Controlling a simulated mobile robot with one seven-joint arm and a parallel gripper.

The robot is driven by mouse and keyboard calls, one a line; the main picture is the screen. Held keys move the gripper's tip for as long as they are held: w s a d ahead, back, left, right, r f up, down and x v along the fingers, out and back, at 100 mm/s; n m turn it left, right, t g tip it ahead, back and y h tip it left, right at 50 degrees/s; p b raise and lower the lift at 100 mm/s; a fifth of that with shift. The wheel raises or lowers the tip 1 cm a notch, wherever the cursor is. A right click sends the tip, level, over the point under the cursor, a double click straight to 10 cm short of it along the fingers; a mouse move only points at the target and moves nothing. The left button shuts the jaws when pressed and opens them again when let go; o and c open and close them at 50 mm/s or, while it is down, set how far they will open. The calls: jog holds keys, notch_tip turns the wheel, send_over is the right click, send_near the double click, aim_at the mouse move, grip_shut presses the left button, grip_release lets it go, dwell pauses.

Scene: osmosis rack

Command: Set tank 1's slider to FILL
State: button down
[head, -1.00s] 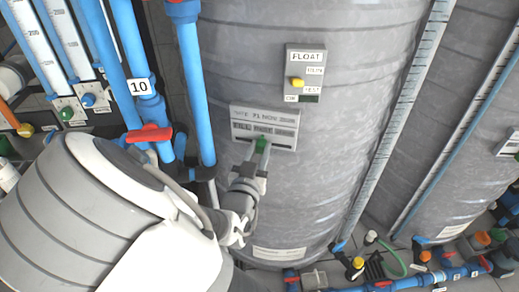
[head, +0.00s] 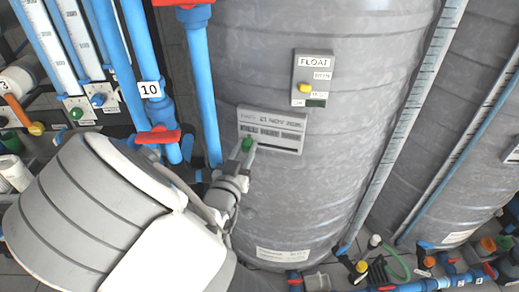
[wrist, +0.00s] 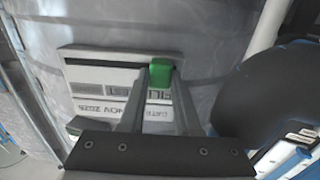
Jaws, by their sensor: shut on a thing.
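Tank 1's slider panel (head: 290,146) is a grey label plate on the large grey tank. It has a date line and a row of printed words. Its green slider knob (head: 247,143) is at the panel's left end in the head view. My gripper (head: 245,148) is shut on the knob. In the wrist view the panel (wrist: 95,53) appears upside down. The green knob (wrist: 160,74) sits between the fingertips of my gripper (wrist: 161,80), beside the word that reads FILL. TEST is printed farther along. Parts of the print are hidden by the fingers.
A FLOAT box (head: 303,80) with a yellow knob is above the panel at right. A blue pipe (head: 202,95) and a red-handled valve (head: 158,136) stand close left. Tank 2's grey wall (head: 450,130) is at right.

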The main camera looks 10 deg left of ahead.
jog(key=shift+a, duration=0.3)
jog(key=c, duration=0.6)
grip_release()
